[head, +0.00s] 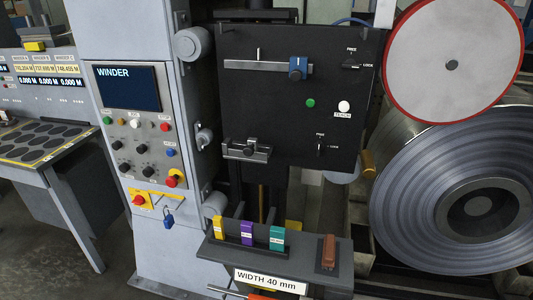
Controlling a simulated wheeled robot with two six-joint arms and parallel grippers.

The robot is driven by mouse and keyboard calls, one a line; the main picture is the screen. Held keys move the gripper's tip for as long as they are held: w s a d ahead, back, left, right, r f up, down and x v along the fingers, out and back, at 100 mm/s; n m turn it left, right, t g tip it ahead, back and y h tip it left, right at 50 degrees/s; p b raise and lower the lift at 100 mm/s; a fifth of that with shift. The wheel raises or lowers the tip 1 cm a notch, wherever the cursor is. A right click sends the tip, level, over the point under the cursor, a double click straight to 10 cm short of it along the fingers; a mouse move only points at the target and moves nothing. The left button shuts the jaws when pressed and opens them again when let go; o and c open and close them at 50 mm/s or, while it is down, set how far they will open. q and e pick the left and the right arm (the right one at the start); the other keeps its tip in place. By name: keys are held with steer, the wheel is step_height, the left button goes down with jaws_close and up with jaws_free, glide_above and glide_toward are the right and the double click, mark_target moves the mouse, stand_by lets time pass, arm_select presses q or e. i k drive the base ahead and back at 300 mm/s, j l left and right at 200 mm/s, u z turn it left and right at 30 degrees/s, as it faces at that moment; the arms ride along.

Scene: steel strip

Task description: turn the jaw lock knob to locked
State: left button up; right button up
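Two small black knobs with FREE and LOCK lettering sit on the black panel (290,185). The upper knob (351,65) is near the panel's top right, with FREE above it and LOCK to its right. The lower knob (320,148) is right of a small grey metal clamp block (246,150), with LOCK to its right. Its pale mark looks roughly upright, toward FREE, but is tiny. The upper knob's pointing is too small to tell. No label readable here says which is the jaw lock. Neither of my grippers is in view.
The panel carries a rail with a blue slider (298,68), a green button (310,103) and a white button (344,106). Below, a grey shelf (300,262) holds coloured blocks and a brown piece. A steel coil (410,215) stands right; the WINDER console (150,150) stands left.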

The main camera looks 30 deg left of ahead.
mark_target(319, 145)
steer(key=i+l+u, duration=0.25)
steer(key=i+l, duration=0.15)
steer(key=i+l+u, duration=0.25)
steer(key=l, duration=0.25)
steer(key=i+j, duration=0.05)
steer(key=i, duration=0.05)
